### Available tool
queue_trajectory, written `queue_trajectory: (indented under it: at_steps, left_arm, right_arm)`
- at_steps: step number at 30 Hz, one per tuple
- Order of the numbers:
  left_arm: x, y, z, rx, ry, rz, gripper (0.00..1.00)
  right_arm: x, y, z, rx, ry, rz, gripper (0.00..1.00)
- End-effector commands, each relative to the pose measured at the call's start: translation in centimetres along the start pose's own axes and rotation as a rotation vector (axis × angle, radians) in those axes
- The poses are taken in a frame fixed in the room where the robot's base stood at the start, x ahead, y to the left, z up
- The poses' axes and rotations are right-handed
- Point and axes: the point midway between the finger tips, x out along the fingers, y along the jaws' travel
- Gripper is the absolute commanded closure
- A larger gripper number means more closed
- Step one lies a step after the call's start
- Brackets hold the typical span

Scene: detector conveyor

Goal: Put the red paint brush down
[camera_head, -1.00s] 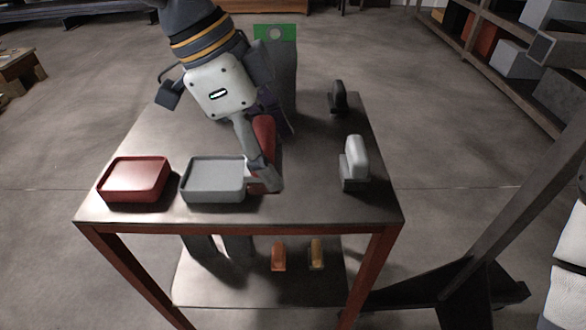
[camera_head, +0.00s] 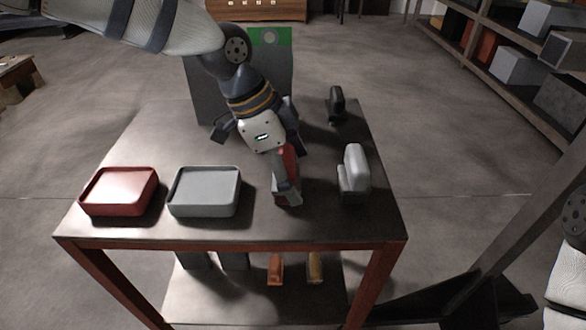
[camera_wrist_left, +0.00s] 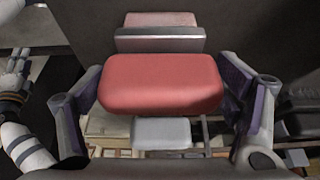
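The red paint brush (camera_head: 291,158) is in my left gripper (camera_head: 287,198), over the right half of the table (camera_head: 150,140). A gripper finger partly hides the brush in the head view. In the left wrist view, its broad red body (camera_wrist_left: 160,84) fills the space between the two fingers, with a grey band behind it. I cannot tell whether the brush touches the tabletop. My right arm shows only at the right edge of the head view. Part of it with what looks like my right gripper (camera_wrist_left: 14,80) shows at the left of the wrist view, too small to read.
A red tray (camera_head: 118,212) and a grey tray (camera_head: 204,212) stand at the table's front left. A light grey brush-like tool (camera_head: 356,168) stands close right of my gripper, a black one (camera_head: 337,102) farther back. The front strip between is clear. Orange (camera_head: 275,268) and yellow (camera_head: 315,266) items are below.

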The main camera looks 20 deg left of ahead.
Motion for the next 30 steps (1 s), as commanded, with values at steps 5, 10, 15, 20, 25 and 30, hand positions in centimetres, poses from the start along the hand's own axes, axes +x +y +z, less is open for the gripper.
queue_trajectory:
  at_steps: [5, 10, 15, 20, 25, 30]
  left_arm:
    - [0.0, 0.0, 0.0, 0.0, 0.0, 0.0, 0.1]
    - [0.4, 0.0, 0.2, -0.002, 0.0, 0.004, 0.1]
    - [-3.1, -0.2, 0.2, -0.002, 0.004, -0.006, 0.1]
    - [-7.8, -0.4, 0.6, 0.0, 0.005, -0.009, 0.1]
    - [-10.9, -0.4, 0.7, 0.0, 0.002, -0.004, 0.1]
    - [-11.8, -0.3, 0.8, -0.001, 0.001, 0.001, 0.1]
  right_arm:
    - [0.0, 0.0, 0.0, 0.0, 0.0, 0.0, 0.6]
    - [0.4, 0.0, 0.3, 0.0, -0.013, 0.001, 0.6]
    - [0.1, 0.0, 0.1, 0.0, -0.004, 0.0, 0.6]
    - [-0.5, 0.0, -0.3, 0.0, 0.015, -0.001, 0.6]
    - [-0.9, 0.0, -0.6, 0.0, 0.027, -0.001, 0.6]
    - [-0.9, 0.0, -0.6, 0.0, 0.028, -0.001, 0.6]
